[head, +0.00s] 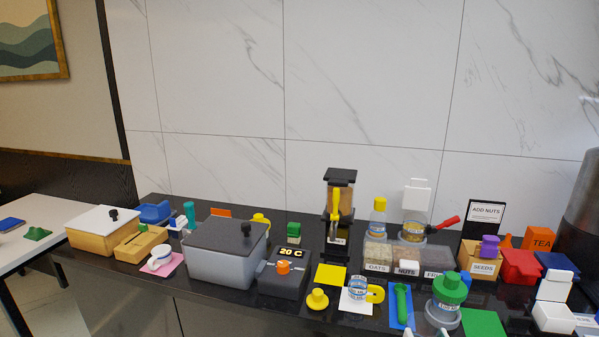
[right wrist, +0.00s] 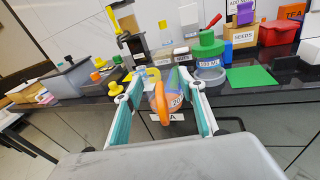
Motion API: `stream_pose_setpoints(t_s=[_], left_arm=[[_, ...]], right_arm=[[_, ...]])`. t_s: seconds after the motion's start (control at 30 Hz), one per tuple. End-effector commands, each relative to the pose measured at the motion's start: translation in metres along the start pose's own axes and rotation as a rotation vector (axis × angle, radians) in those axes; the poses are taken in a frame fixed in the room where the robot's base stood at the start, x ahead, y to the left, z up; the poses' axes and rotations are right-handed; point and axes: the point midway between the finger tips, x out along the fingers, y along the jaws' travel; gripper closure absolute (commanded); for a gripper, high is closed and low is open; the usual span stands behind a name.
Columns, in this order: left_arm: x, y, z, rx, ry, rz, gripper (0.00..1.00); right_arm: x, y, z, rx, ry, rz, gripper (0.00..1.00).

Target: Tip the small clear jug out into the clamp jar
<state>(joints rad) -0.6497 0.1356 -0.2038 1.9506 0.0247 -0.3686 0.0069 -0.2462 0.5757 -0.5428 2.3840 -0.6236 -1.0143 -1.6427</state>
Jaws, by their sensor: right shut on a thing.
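My right gripper (right wrist: 168,92) is shut on a small clear jug (right wrist: 174,102) with an orange handle and a printed label, seen in the right wrist view. The jug is in front of the counter edge, and its contents are hard to make out. In the head view, only what seem to be the tips of my right gripper (head: 424,333) show at the bottom edge. The clear jar with a raised white lid (head: 413,231), which I take as the clamp jar, stands open at the back, behind the labelled bins. My left gripper is not in view.
A yellow-handled clear cup (head: 358,288) stands on a white mat. A green-lidded jar (head: 446,289) stands near the front, beside a bare green mat (head: 484,324). A red-handled item (head: 447,221) reaches beside the clamp jar. A tall dispenser (head: 339,205) stands left of it.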

Motion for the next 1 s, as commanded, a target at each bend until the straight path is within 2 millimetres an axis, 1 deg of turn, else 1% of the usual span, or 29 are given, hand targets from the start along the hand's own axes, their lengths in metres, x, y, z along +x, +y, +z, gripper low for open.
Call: stream_pose_setpoints(t_s=[0.1,0.2,1.0], left_arm=[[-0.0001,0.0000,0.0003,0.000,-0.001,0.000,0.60],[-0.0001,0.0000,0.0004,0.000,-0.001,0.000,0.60],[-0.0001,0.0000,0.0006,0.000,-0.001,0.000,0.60]], right_arm=[[-0.0088,-0.0014,-0.0037,0.000,0.002,0.005,0.96],[-0.0116,-0.0017,-0.0039,0.000,0.000,0.008,0.96],[-0.0117,-0.0016,-0.0041,0.000,0.000,0.008,0.96]])
